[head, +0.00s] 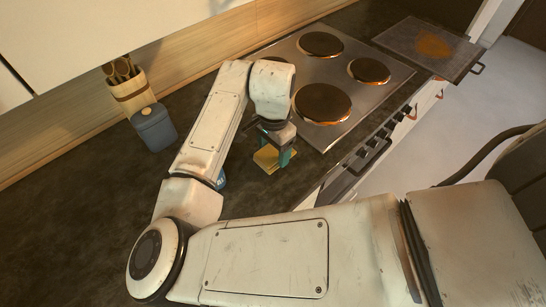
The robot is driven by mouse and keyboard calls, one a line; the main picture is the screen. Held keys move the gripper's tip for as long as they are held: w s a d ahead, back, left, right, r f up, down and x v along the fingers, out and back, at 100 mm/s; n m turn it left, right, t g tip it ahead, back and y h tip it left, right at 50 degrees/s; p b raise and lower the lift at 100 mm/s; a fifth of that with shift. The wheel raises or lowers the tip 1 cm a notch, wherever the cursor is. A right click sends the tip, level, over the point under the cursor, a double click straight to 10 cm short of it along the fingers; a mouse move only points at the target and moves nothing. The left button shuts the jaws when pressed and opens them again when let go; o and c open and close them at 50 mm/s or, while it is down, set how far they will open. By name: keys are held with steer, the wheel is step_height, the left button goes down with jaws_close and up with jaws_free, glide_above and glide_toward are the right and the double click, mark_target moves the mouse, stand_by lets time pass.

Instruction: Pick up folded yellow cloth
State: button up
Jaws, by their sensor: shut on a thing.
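The folded yellow cloth (267,158) is at the dark countertop (95,222), close to the front left corner of the stove. My gripper (279,152) points down over the cloth and is shut on it. Teal finger parts show at the cloth's upper and right sides. The cloth is partly hidden by the fingers. I cannot tell whether it touches the counter or is slightly raised.
A stovetop (328,78) with several round burners lies behind the gripper. A tray (428,48) with an orange-brown patch is at the upper right. A blue lidded canister (154,128) and a holder with rolled items (127,88) stand left. A blue object (221,180) is partly hidden by my arm.

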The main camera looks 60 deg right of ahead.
steer(key=s+d+r+b, duration=0.1)
steer(key=s+d+r, duration=0.4)
steer(key=s+r, duration=0.4)
steer(key=s, duration=0.4)
steer(key=shift+r, duration=0.2)
